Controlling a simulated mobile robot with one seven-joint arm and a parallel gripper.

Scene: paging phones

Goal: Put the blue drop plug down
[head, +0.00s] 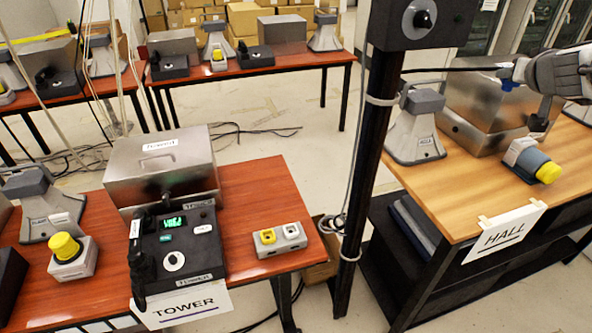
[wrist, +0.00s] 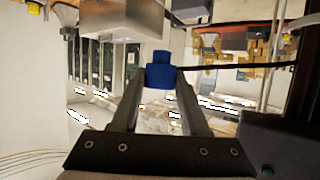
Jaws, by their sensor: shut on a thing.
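The blue drop plug (wrist: 160,75) is between the fingertips of my gripper (wrist: 160,90) in the wrist view. My gripper is shut on it. In the head view only a small blue part of the plug (head: 508,84) shows, at the upper right by my gripper (head: 514,74). The plug is in the air above the wooden HALL table (head: 462,217), in front of the steel box there. A black cable (wrist: 235,68) runs from the plug; in the head view it leads left toward the black post.
The HALL table holds a grey horn speaker (head: 415,135), a steel box (head: 485,100) and a yellow-capped blue-grey unit (head: 533,160). A black post (head: 365,170) stands left of it. The red TOWER table (head: 250,190) holds a phone (head: 175,250). The HALL table's front left is clear.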

